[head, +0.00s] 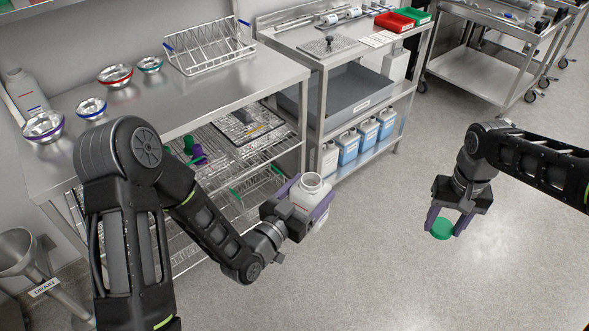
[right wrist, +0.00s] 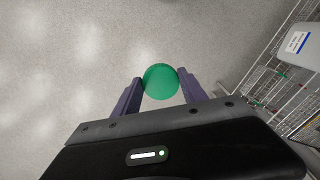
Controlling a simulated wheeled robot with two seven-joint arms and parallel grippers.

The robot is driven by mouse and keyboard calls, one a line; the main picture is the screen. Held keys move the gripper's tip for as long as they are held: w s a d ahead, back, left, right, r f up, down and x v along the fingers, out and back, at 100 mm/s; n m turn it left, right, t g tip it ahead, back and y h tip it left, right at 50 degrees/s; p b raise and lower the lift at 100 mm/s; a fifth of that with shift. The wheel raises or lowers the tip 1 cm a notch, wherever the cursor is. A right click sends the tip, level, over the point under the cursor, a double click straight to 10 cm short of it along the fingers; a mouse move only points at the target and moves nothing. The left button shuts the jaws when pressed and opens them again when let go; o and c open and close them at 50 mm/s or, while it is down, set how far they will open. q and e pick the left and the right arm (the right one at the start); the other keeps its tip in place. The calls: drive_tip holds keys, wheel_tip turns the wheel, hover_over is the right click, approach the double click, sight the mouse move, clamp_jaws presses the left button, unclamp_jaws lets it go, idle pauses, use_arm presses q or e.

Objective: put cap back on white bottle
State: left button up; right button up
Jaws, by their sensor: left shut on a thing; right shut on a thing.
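My left gripper (head: 303,201) is shut on the white bottle (head: 312,190), with a purple finger on either side of it. The bottle is held in the air, nearly upright, and its neck is open at the top with no cap on it. My right gripper (head: 443,225) is shut on the green cap (head: 441,229) and holds it in the air over the floor. The cap is well to the right of the bottle and apart from it. In the right wrist view the cap (right wrist: 161,81) sits between the two purple fingertips, and the white bottle (right wrist: 300,44) shows at the right edge.
A steel table (head: 250,90) with several bowls and a wire rack (head: 207,45) stands behind my left arm. A steel cart (head: 340,52) holds red and green bins, with several blue-filled jugs (head: 348,146) below. The floor between the grippers is clear.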

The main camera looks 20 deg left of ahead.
use_arm(q)
drive_tip(key=s+d+f+m+g+h, duration=0.2)
drive_tip(key=s+d+f+m+h, duration=0.1)
drive_tip(key=d, duration=0.4)
drive_tip(key=shift+s+m+g+h, duration=0.4)
drive_tip(key=shift+s+h, duration=0.5)
drive_tip(key=shift+s, duration=0.05)
drive_tip(key=shift+d, duration=0.1)
use_arm(e)
drive_tip(key=s+a+r+n, duration=0.1)
drive_tip(key=a+r+n, duration=0.2)
drive_tip(key=a, duration=0.9)
drive_tip(key=s+a+r+n, duration=0.2)
drive_tip(key=a+r+n, duration=0.2)
drive_tip(key=a, duration=0.7)
wheel_tip(320, 180, up, 3)
drive_tip(key=shift+a+f, duration=0.2)
drive_tip(key=shift+a, duration=0.2)
drive_tip(key=shift+f, duration=0.1)
drive_tip(key=shift+f, duration=1.95)
